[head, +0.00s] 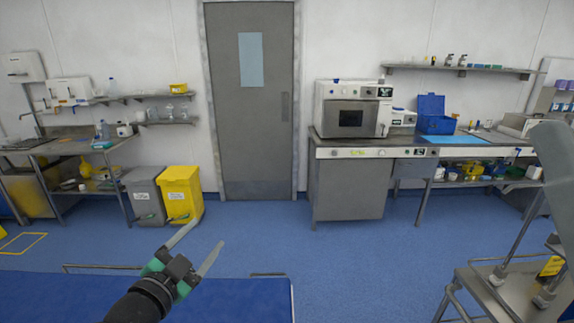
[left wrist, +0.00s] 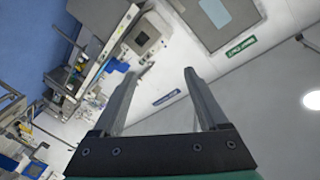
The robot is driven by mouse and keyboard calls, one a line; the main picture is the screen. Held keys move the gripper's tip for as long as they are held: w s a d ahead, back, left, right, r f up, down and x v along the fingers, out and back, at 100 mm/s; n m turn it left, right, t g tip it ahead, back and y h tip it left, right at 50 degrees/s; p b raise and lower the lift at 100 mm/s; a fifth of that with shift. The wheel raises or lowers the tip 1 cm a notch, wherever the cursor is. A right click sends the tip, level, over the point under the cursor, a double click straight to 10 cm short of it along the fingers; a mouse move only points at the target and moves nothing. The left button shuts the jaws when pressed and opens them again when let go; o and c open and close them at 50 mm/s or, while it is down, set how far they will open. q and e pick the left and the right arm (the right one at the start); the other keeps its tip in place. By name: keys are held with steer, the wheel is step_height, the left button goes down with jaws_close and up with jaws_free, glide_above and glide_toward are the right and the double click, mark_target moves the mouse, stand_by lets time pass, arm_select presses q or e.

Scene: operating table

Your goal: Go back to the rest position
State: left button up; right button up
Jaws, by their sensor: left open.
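My left gripper (head: 203,245) is in the lower middle-left of the head view, raised above a blue-topped operating table (head: 245,298). Its two grey fingers are spread apart with nothing between them. The left wrist view shows the same open fingers (left wrist: 163,90), empty, with the room tilted behind them. My right gripper does not show in either view.
A steel trolley (head: 500,295) stands at the lower right. A grey bin (head: 146,195) and a yellow bin (head: 181,195) stand by the back wall, left of a grey door (head: 252,130). A counter carries an oven (head: 352,110). Blue floor (head: 340,255) between is clear.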

arm_select(q)
steer(key=s+d+r+n+t+h, duration=0.1)
steer(key=s+d+r+t, duration=0.15)
steer(key=s+r, duration=0.55)
steer(key=s+d+r+n+t, duration=0.1)
steer(key=s+r+t, duration=0.3)
steer(key=r, duration=0.7)
steer(key=s+a+r+n+t+y, duration=0.1)
steer(key=s+a+r+n+t, duration=0.15)
steer(key=s+r, duration=0.3)
steer(key=s+a+r+n+t+y, duration=0.1)
steer(key=s+r+n+t, duration=0.2)
steer(key=s, duration=0.4)
step_height(320, 180, up, 38)
steer(key=n+g+p, duration=0.1)
steer(key=n+p, duration=0.1)
steer(key=p, duration=3.6)
step_height(320, 180, down, 61)
steer(key=b, duration=6.1)
steer(key=shift+w+d, duration=0.2)
steer(key=shift+f, duration=0.1)
